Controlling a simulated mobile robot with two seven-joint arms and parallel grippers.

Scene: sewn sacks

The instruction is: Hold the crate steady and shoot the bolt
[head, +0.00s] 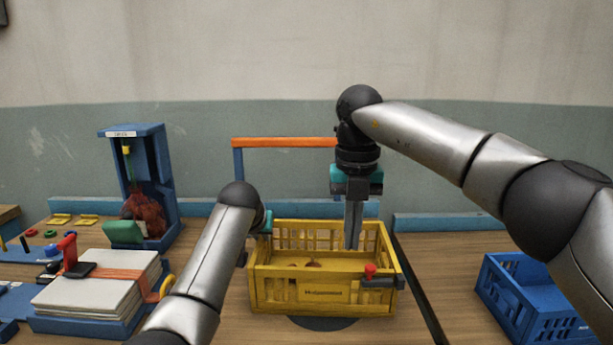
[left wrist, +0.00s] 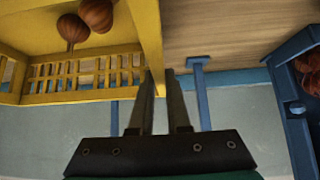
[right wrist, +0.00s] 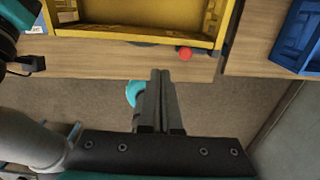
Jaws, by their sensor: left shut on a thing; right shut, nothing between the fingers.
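The yellow crate (head: 325,295) stands on the wooden table in front of me, with brown round things (left wrist: 95,14) inside. The bolt, a dark bar with a red knob (head: 370,269), sits at the crate's front right corner; the knob also shows in the right wrist view (right wrist: 185,53). My left gripper (head: 268,223) is shut on the crate's left wall, which runs between its fingers in the left wrist view (left wrist: 163,82). My right gripper (head: 352,246) points down, shut and empty, above the crate and apart from the knob.
A blue crate (head: 520,305) stands at the right. A blue frame with an orange top bar (head: 283,142) rises behind the yellow crate. At the left are a blue stand (head: 165,175) with a red net sack (head: 146,212) and a strapped white stack (head: 90,290).

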